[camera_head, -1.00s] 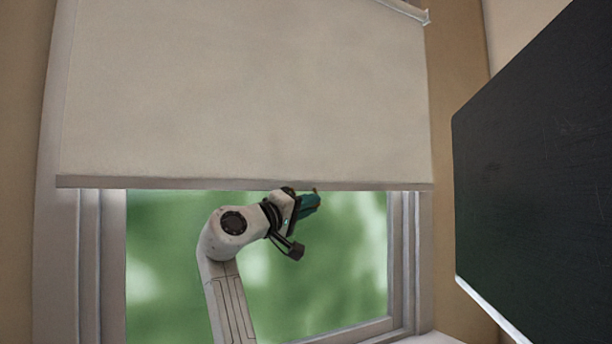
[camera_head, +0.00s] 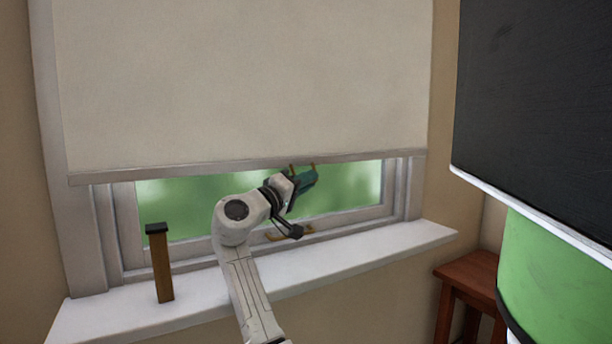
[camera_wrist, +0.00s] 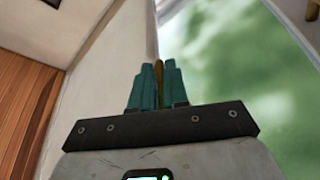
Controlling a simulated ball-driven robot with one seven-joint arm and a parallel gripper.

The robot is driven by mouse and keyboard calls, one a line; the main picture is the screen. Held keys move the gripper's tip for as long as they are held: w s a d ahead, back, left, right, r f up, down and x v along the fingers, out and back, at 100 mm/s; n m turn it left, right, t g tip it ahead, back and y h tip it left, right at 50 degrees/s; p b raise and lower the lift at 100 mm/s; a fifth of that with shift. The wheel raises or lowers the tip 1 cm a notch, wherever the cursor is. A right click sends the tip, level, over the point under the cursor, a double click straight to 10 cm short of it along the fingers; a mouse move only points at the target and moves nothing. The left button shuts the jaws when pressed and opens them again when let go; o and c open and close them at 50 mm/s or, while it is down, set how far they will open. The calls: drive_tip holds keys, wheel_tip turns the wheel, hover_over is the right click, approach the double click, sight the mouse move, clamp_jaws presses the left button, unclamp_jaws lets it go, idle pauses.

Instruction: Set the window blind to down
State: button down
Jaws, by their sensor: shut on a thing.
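The window blind (camera_head: 245,80) is a cream sheet in the head view. Its bottom bar (camera_head: 180,170) hangs over the window, with a low band of green glass (camera_head: 185,205) showing beneath it. My gripper (camera_head: 310,174) is at the bar, right of its middle, where a small brass pull (camera_head: 300,165) shows. In the wrist view the teal fingers of my gripper (camera_wrist: 157,82) are shut on the narrow brass pull (camera_wrist: 158,78). The fingers hide most of the pull.
A white sill (camera_head: 390,245) runs below the window. A wooden post with a dark cap (camera_head: 161,265) stands on its left part. A brass handle (camera_head: 290,233) is on the lower sash. A brown stool (camera_head: 470,280) and a large dark panel (camera_head: 540,110) are at the right.

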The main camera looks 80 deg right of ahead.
drive_tip(key=shift+w+f, duration=0.1)
drive_tip(key=c, duration=1.2)
unclamp_jaws()
drive_tip(key=shift+c, duration=0.2)
drive_tip(key=p+v, duration=0.1)
drive_tip(key=v, duration=0.9)
drive_tip(key=shift+w+a, duration=0.15)
drive_tip(key=shift+a, duration=0.15)
